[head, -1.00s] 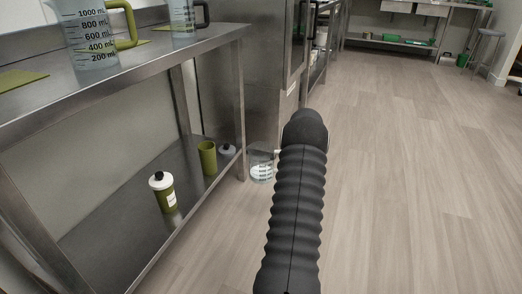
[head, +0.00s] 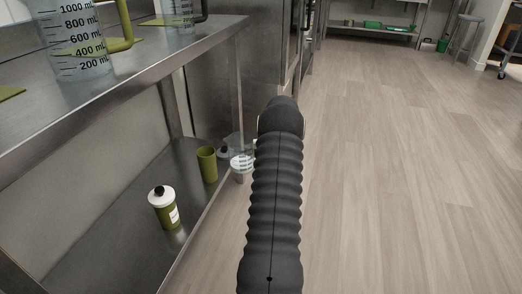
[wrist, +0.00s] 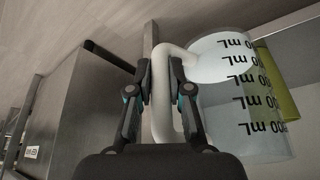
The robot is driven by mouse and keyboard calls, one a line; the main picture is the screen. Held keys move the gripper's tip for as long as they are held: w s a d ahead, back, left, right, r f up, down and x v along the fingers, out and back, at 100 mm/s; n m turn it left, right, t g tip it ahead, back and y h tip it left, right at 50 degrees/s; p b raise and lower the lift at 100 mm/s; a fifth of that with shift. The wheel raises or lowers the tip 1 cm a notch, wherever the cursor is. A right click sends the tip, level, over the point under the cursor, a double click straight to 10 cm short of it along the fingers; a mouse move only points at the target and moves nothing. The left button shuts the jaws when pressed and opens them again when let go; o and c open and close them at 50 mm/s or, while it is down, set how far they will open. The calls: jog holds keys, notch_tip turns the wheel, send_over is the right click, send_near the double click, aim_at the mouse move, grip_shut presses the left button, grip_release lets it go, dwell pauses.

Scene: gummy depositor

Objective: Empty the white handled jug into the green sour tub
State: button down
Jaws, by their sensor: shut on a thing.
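The white handled jug (wrist: 245,110) is clear, with black mL marks and a white handle. Its handle (wrist: 160,95) is between the fingers of my gripper (wrist: 158,78), which is shut on it. In the head view the jug (head: 241,168) shows partly beyond my arm, beside the lower shelf edge, with something white inside. My gripper is hidden there. I cannot identify the green sour tub for certain; a small green container (head: 442,45) stands on the floor far off.
A steel table (head: 120,75) at left carries large marked jugs, one olive-handled (head: 75,45). Its lower shelf (head: 110,235) holds an olive bottle (head: 165,210) and an olive cup (head: 207,165). Open wood floor (head: 400,170) lies right. A far bench has green items (head: 372,25).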

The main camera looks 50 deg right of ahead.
jog(key=shift+w+a+r+g+p, duration=0.15)
jog(key=shift+r+p, duration=0.2)
jog(key=shift+w+a+r+g+p, duration=0.1)
jog(key=shift+r+g+p, duration=0.05)
jog(key=shift+r+p, duration=0.2)
jog(key=shift+w+a+r+g+h+p, duration=0.15)
jog(key=shift+r+g+h+p, duration=0.45)
jog(key=shift+r+p, duration=0.55)
jog(key=shift+a+r+h, duration=0.1)
jog(key=shift+r+h, duration=0.05)
jog(key=shift+h, duration=0.15)
jog(key=shift+w+a+r+n+g+h, duration=0.2)
jog(key=shift+r+g+h, duration=0.15)
jog(key=shift+r, duration=0.25)
jog(key=shift+w+a+r+n+g+h, duration=0.1)
jog(key=shift+a+r+g+h, duration=0.2)
jog(key=shift+r, duration=0.3)
jog(key=shift+d, duration=0.1)
jog(key=shift+w+a+r+g+h+b, duration=0.35)
jog(key=shift+w+a+r+h+b, duration=0.1)
jog(key=shift+r+b, duration=0.1)
jog(key=shift+w+a+r, duration=0.1)
jog(key=shift+a+r, duration=0.05)
jog(key=shift+r, duration=0.25)
